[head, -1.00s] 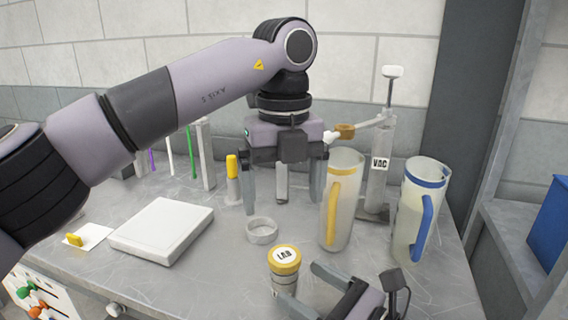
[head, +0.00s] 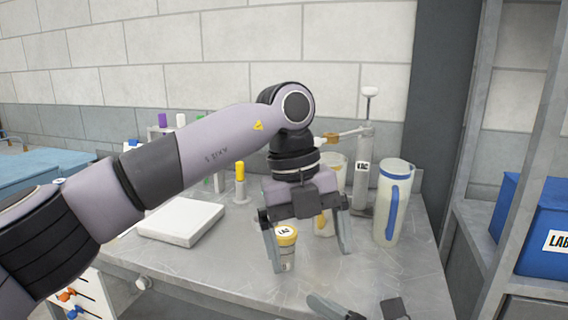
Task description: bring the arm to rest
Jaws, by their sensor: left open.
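My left gripper (head: 310,252) hangs pointing down over the grey bench, with its two fingers wide apart and nothing seen held between them. A small jar with a yellow LAB lid (head: 286,236) stands upright at its left finger; I cannot tell whether they touch. My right gripper (head: 358,309) shows only in part at the bottom edge, and its jaw state is unclear.
Behind my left gripper stand a yellow-handled jug, partly hidden, and a pump cylinder (head: 363,185). A blue-handled jug (head: 393,205) stands to the right. A white flat block (head: 181,221) lies left. The bench front (head: 400,275) is mostly clear. A blue bin (head: 540,225) sits on the right shelf.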

